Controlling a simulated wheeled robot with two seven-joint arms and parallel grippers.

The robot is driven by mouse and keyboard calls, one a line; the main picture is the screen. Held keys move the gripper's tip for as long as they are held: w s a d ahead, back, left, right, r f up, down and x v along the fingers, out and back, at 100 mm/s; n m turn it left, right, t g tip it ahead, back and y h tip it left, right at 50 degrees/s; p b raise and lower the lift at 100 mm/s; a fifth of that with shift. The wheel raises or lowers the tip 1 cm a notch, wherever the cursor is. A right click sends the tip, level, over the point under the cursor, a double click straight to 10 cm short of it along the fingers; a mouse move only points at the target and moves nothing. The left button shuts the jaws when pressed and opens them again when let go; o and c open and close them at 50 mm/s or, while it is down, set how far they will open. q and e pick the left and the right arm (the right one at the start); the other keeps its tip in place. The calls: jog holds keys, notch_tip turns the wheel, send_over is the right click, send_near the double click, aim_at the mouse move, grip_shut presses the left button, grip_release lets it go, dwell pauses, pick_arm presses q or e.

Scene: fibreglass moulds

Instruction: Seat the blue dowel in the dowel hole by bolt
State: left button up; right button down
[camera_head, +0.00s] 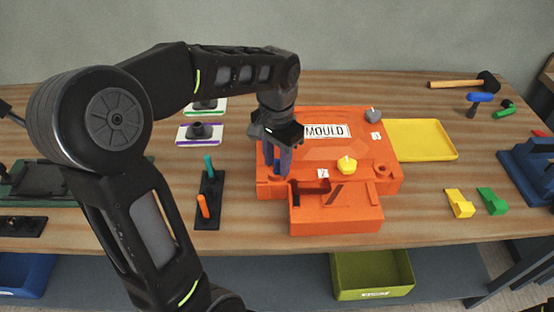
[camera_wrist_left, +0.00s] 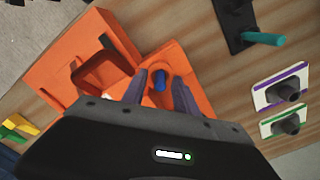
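The orange mould (camera_head: 330,150) sits on the bench with a "MOULD" plate on top. The blue dowel (camera_wrist_left: 160,82) stands at a round recess in one corner of the mould, which is the left side in the head view. How deep it sits is hidden. My left gripper (camera_head: 278,168) points down over that corner. Its fingers (camera_wrist_left: 163,90) stand apart on either side of the dowel, with orange showing in the gaps, so it looks open around the dowel. I cannot make out a bolt at the hole. My right gripper is not in view.
A black rack (camera_head: 209,186) with a teal and an orange dowel stands left of the mould. A yellow tray (camera_head: 420,140) lies to the right. Yellow (camera_head: 459,203) and green (camera_head: 491,201) blocks lie near the front right. A mallet (camera_head: 465,83) lies at the back.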

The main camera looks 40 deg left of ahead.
pick_arm(q)
jog(key=shift+r, duration=0.1)
jog(key=shift+r, duration=0.15)
notch_tip(320, 180, up, 9)
jog(key=shift+r, duration=0.1)
notch_tip(320, 180, up, 3)
jog(key=p, duration=0.3)
jog(key=shift+f, duration=0.2)
dwell(0.7)
